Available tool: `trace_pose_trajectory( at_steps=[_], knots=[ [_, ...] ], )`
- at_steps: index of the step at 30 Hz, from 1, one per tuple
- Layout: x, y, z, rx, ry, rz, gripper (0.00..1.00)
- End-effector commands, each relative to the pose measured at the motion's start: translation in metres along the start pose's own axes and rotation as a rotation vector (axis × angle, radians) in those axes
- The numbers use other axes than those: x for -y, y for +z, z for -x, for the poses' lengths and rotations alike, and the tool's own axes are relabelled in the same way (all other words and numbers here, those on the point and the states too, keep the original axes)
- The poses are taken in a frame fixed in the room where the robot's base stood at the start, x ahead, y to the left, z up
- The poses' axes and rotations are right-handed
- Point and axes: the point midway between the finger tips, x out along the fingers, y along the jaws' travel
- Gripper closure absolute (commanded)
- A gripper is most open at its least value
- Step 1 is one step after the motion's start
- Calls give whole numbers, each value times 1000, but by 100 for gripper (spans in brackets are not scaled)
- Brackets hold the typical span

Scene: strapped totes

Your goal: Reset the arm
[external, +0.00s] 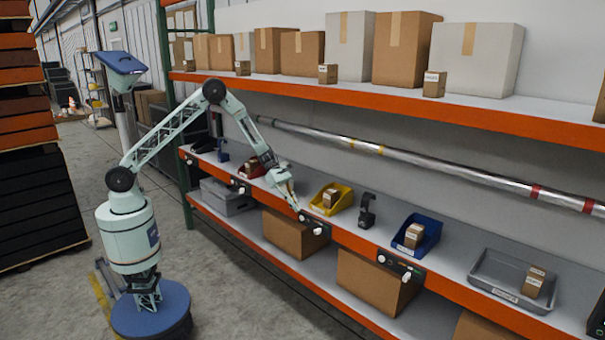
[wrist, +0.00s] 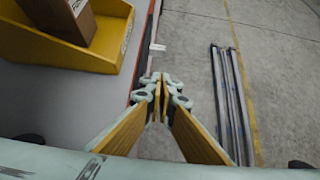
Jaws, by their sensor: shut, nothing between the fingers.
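My arm reaches from its round blue base across to the middle shelf. My gripper (external: 297,207) is at the orange front edge of that shelf, just left of the yellow bin (external: 343,203). In the wrist view my gripper (wrist: 160,84) has its fingertips together with nothing between them, above the shelf edge. The yellow bin also shows at the upper left of the wrist view (wrist: 98,62), with a small brown box (wrist: 62,18) in it. The gripper is apart from the bin.
The middle shelf also holds a red bin (external: 252,171), a blue bin (external: 427,234) and a grey tray (external: 478,280), each with a small box. A black scanner-like device (external: 367,211) stands between yellow and blue bins. Cartons line the upper shelf (external: 400,97). Floor (external: 240,290) before the rack is open.

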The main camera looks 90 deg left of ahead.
Motion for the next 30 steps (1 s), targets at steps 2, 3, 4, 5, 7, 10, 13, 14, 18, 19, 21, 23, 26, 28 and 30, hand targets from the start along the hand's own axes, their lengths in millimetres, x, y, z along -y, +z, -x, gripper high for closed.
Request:
trace_pose_trajectory(
  at_steps=[2,3,4,5,7,10,13,14,18,19,21,23,26,28,30],
  knots=[
    [0,0,0,0,0,0,100],
    [0,0,0,0,0,0,100],
    [0,0,0,0,0,0,100],
    [0,0,0,0,0,0,100],
    [0,0,0,0,0,0,100],
    [1,2,1,0,-1,-6,100],
    [4,7,5,-1,-5,-21,100],
    [6,8,7,-2,-6,-28,100],
    [17,21,18,-5,-18,-75,100],
    [20,25,21,-6,-21,-88,100],
    [28,34,29,-9,-29,-123,100],
    [36,42,36,-11,-37,-155,100],
    [50,54,50,-17,-50,-212,100],
    [60,63,59,-20,-60,-253,100],
    [70,72,69,-24,-69,-293,100]
  ],
)
